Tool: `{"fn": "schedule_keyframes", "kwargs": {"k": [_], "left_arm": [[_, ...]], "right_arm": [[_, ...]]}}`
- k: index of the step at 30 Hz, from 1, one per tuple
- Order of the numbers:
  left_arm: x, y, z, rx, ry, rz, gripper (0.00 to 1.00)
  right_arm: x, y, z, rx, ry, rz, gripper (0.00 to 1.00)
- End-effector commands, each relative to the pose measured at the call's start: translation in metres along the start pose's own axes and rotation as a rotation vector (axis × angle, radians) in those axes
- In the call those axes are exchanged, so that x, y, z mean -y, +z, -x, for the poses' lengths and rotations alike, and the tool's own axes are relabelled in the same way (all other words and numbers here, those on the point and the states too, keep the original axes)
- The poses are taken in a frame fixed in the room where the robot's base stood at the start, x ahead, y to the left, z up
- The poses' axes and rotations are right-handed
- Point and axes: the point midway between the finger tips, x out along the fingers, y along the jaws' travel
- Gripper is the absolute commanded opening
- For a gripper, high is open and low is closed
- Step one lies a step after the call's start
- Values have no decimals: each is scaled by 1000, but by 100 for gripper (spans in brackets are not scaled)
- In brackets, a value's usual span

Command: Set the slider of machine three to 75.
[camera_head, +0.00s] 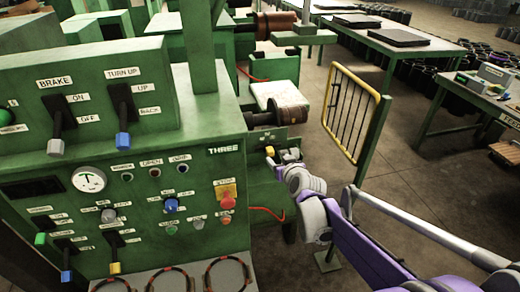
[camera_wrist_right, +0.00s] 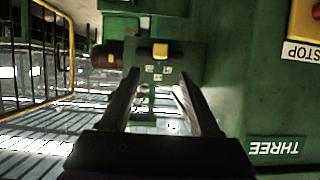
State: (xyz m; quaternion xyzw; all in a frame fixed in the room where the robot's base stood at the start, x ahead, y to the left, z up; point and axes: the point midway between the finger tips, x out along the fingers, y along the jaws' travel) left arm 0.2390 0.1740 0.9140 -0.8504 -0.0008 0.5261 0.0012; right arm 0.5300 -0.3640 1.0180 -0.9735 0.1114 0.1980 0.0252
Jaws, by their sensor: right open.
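Machine three (camera_head: 222,151) is the green console on the left of the head view, with its THREE label also upside down in the right wrist view (camera_wrist_right: 274,147). A small yellow knob (camera_head: 270,151) shows beside the console's right side. In the right wrist view a yellow knob (camera_wrist_right: 160,50) sits on a green plate with small white labels; it looks like the slider, but its setting cannot be read. My right gripper (camera_wrist_right: 158,82) is open and empty, its fingers pointing toward that plate, the knob just beyond the tips. My left gripper is not in view.
A red stop button (camera_head: 228,202) and several levers and knobs cover the console front. A yellow barred guard (camera_head: 351,113) stands right of the machine. A dark roller (camera_head: 262,118) lies above the small yellow knob. Tables (camera_head: 395,45) stand behind; open floor (camera_head: 440,170) lies to the right.

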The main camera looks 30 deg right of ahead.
Motion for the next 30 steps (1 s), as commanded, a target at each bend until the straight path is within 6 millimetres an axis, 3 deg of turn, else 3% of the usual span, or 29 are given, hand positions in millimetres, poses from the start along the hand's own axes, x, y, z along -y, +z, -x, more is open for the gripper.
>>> {"fn": "schedule_keyframes", "kwargs": {"k": [8,21,30], "left_arm": [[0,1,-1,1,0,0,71],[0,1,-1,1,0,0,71],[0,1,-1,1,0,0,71]], "right_arm": [[-4,-2,-23,-10,8,1,62],[-4,-3,-97,-9,7,1,62],[-4,-3,-111,-9,7,-1,62]]}}
